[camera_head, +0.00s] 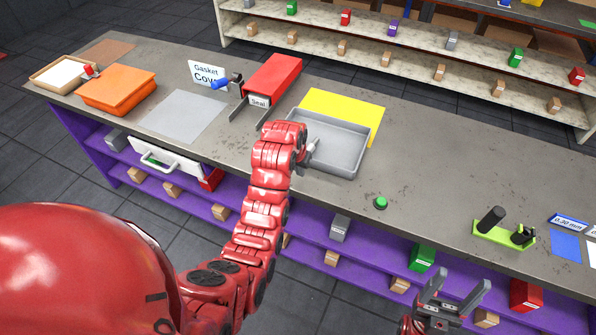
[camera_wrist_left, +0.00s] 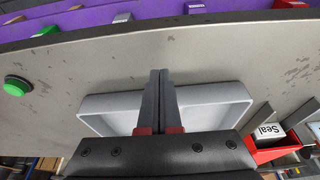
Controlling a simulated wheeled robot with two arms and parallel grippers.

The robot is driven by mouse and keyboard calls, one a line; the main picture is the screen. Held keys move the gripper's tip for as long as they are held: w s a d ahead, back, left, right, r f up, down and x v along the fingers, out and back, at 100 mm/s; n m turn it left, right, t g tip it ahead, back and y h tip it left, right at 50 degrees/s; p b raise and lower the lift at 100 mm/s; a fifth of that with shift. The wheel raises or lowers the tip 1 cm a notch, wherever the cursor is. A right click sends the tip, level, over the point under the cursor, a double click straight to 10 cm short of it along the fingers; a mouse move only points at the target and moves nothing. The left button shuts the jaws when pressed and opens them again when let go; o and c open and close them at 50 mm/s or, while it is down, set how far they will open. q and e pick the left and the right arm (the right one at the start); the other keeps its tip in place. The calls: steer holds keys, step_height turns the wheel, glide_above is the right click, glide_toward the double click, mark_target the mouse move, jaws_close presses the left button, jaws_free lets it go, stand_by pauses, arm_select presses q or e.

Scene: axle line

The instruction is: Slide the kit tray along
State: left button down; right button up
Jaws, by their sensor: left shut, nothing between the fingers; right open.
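The grey kit tray (camera_head: 335,145) lies on the bench, partly over a yellow mat (camera_head: 362,112); it looks empty. My left gripper (camera_head: 312,146) is shut with nothing between its fingers and is at the tray's left part in the head view. In the left wrist view the shut left gripper (camera_wrist_left: 158,75) is in front of the tray (camera_wrist_left: 222,97) and hides its middle; I cannot tell whether it touches the tray. My right gripper (camera_head: 450,300) is open and empty, low in front of the bench.
A red Seal bin (camera_head: 272,78) stands left of the tray, with an orange bin (camera_head: 118,92) and grey mat (camera_head: 185,116) further left. A green button (camera_head: 381,203) and a green fixture (camera_head: 500,236) are to the right. The bench between tray and fixture is mostly clear.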

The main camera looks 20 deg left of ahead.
arm_select(q)
steer(key=shift+w+f+p, duration=0.8)
steer(key=shift+w+p, duration=0.15)
steer(key=shift+p, duration=0.3)
steer(key=shift+w+d+f+p, duration=0.15)
steer(key=shift+w+p, duration=0.2)
steer(key=shift+w, duration=0.3)
steer(key=shift+w+a+f+p, duration=0.1)
steer(key=shift+w+p, duration=0.25)
steer(key=shift+w, duration=0.3)
